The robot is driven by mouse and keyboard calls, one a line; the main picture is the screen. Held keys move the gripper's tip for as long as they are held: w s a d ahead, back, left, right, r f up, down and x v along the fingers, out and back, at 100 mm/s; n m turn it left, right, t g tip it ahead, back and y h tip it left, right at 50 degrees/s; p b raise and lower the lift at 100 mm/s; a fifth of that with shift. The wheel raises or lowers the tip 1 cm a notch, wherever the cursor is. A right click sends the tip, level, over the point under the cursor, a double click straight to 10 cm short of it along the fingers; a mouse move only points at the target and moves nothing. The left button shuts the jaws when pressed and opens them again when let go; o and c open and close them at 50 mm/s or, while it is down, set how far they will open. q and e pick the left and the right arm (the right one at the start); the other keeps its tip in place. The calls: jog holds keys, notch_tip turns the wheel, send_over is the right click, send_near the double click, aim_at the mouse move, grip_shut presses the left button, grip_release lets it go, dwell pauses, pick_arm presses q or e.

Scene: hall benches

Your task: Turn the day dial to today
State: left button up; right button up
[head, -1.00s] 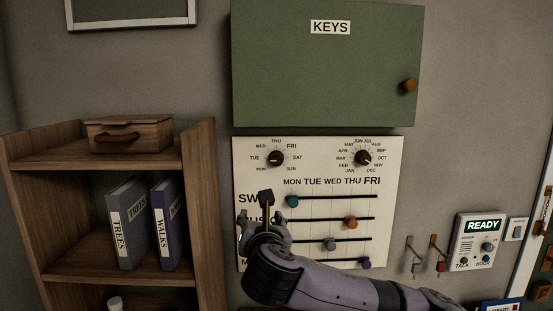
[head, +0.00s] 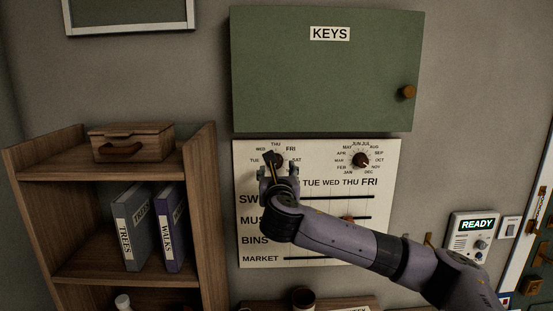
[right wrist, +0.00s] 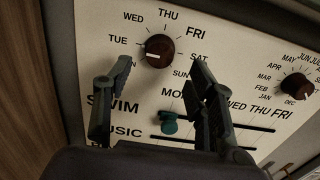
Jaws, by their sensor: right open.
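The day dial (right wrist: 160,50) is a round dark brown knob with a white mark, on a cream wall board (head: 388,200). The mark points left, towards the TUE and MON side; I cannot tell which exactly. FRI is printed larger than the other days. In the head view the dial (head: 272,157) is partly covered by my right gripper (head: 279,172). In the right wrist view this gripper (right wrist: 165,66) is open and empty, its fingertips spread below and to either side of the dial. Contact is not visible. My left gripper is not in view.
A month dial (head: 360,160) sits right of the day dial. A teal slider knob (right wrist: 169,121) lies below, between my fingers in the picture. A green key cabinet (head: 325,80) hangs above; a wooden shelf (head: 200,200) stands left.

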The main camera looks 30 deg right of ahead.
aim_at(276, 165)
jog(key=shift+p+x, duration=0.6)
jog(key=shift+x, duration=1.6)
jog(key=c, duration=1.1)
jog(key=shift+c, duration=0.2)
